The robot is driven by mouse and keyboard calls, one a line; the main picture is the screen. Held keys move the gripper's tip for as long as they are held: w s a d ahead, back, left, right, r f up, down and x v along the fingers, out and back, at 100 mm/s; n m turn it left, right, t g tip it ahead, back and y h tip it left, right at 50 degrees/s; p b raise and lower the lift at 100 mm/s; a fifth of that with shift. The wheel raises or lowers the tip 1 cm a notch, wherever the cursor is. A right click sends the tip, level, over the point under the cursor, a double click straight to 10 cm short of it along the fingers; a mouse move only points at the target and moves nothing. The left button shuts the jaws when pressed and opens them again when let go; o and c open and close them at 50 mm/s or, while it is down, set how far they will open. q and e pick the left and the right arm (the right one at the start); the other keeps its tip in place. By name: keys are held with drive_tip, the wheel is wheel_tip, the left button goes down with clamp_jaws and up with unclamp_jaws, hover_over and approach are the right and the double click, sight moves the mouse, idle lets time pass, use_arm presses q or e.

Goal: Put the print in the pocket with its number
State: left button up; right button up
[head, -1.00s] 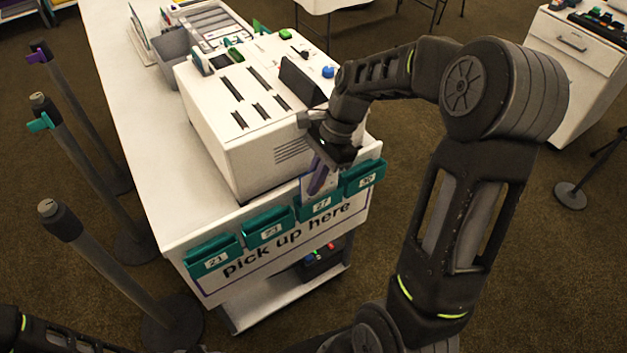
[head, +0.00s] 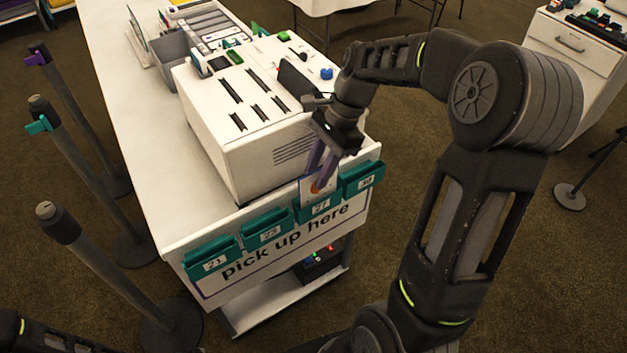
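Teal pockets numbered 21 (head: 222,247), 23 (head: 266,222), 27 (head: 334,199) and one at the right end (head: 361,172), its number hard to read, hang along the cart's front edge. The print (head: 307,188), a small pale card with an orange patch, stands upright at pocket 27, its lower part hidden by the pocket front. I cannot read a number on it. My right gripper (head: 321,178) points down just above pocket 27, its purple-grey fingers apart at the print's upper part. My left gripper is out of view; part of its arm shows at lower left.
A white slotted printer box (head: 245,120) stands on the white counter (head: 125,110) behind the pockets. A grey bin (head: 178,70) is further back. Several dark posts (head: 95,180) stand left of the counter. A "pick up here" sign (head: 290,245) is below the pockets.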

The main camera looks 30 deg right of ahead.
drive_tip(key=v, duration=0.4)
idle(0.8)
